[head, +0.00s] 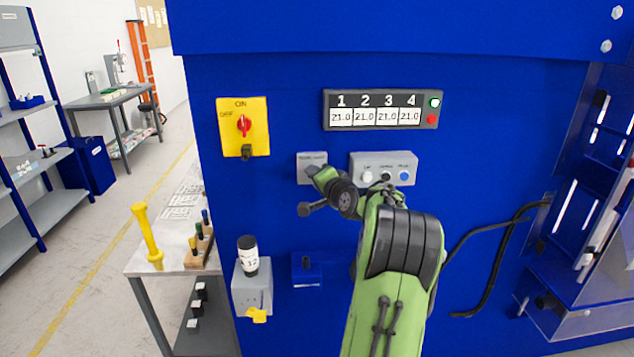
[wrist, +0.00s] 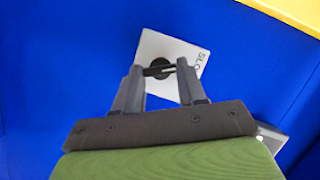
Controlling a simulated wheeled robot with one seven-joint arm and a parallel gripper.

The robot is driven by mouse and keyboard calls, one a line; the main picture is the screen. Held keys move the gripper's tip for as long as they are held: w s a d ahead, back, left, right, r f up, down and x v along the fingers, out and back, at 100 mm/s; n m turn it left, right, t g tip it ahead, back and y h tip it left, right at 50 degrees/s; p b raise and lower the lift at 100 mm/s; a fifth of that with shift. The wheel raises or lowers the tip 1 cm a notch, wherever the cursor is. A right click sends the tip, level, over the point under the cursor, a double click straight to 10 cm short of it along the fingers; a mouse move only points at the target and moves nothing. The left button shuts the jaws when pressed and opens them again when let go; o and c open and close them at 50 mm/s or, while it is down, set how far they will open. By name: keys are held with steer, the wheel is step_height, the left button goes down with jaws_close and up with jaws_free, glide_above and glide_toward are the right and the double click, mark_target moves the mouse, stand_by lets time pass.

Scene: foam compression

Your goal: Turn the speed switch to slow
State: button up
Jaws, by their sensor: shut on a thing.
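The speed switch is a small light grey box (head: 309,158) on the blue machine front, left of the grey button panel. In the wrist view its plate (wrist: 165,47) shows the letters "SLO", with the rest of the label cut off by a finger. My gripper (wrist: 159,68) is at the plate, its two grey fingers on either side of the round black knob (wrist: 157,67), shut on it. In the head view my gripper (head: 312,171) covers the lower part of the box and hides the knob, so the setting there cannot be read.
A grey panel (head: 384,163) with several buttons sits close on the right. A yellow ON/OFF switch (head: 243,126) is at upper left, and a display (head: 382,110) reading 21.0 is above. A workbench (head: 165,260) with a yellow tool stands at left.

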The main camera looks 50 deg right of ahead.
steer(key=shift+a+n+g+b, duration=0.1)
steer(key=shift+n+g+b, duration=0.3)
steer(key=shift+n+g, duration=0.55)
steer(key=shift+n+t, duration=0.25)
steer(key=shift+n, duration=0.1)
steer(key=o, duration=1.1)
steer(key=shift+w, duration=0.1)
steer(key=shift+c, duration=0.2)
steer(key=b+v, duration=0.1)
steer(key=v, duration=1.4)
steer(key=shift+s+a+b, duration=0.25)
steer(key=shift+a+b, duration=0.05)
steer(key=shift+b, duration=0.1)
steer(key=shift+r, duration=0.15)
